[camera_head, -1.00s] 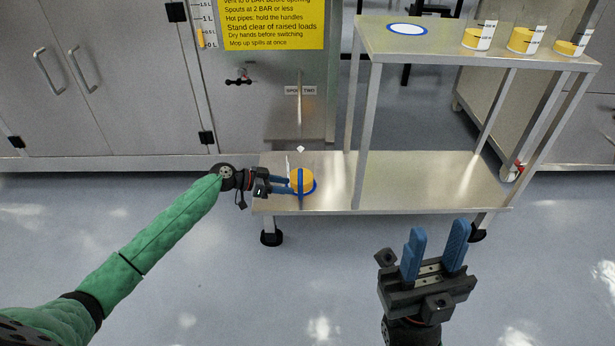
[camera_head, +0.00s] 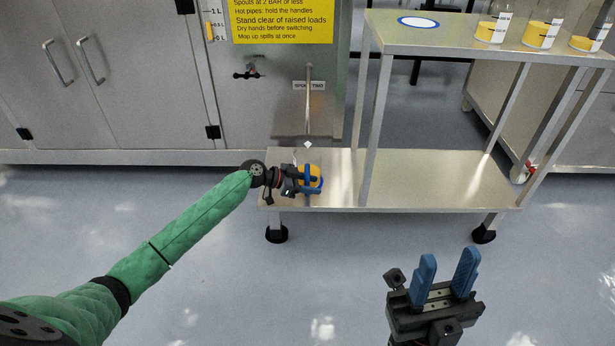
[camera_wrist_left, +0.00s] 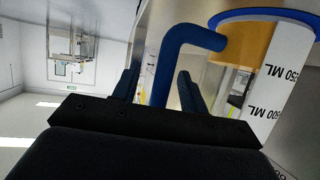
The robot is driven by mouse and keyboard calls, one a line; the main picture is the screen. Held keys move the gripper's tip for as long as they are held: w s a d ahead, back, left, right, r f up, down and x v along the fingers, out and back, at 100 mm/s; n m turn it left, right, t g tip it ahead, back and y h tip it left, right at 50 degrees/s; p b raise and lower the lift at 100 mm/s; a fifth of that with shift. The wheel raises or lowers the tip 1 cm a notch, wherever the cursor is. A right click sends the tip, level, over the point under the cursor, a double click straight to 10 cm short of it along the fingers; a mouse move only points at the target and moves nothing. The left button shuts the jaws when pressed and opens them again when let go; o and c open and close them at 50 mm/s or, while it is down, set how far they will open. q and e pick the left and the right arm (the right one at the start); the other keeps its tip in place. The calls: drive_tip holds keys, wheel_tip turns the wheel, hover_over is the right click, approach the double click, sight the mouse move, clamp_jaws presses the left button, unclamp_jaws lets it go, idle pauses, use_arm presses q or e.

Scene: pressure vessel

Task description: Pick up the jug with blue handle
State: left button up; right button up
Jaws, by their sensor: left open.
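The jug (camera_head: 316,171) with the blue handle and yellow-orange contents stands on the lower metal shelf, under the spout, partly hidden by my left gripper (camera_head: 306,180). In the left wrist view, the blue handle (camera_wrist_left: 164,68) runs between the two parted fingers of my left gripper (camera_wrist_left: 157,90). The jug's yellow band (camera_wrist_left: 248,42) and white volume label are beyond the handle to the right. The left gripper is open around the handle; contact is unclear. My right gripper (camera_head: 446,276) is open and empty above the floor at lower right.
The lower shelf (camera_head: 420,180) is clear right of the jug; a rack leg (camera_head: 370,120) stands between. The upper shelf (camera_head: 460,40) holds a blue-ringed white disc (camera_head: 418,22) and several yellow-banded containers (camera_head: 490,32). A metal spout (camera_head: 308,100) is above the jug.

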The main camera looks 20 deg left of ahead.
use_arm(q)
drive_tip(key=shift+w+d+f, duration=0.1)
drive_tip(key=shift+w+d, duration=0.05)
drive_tip(key=shift+d, duration=0.1)
clamp_jaws()
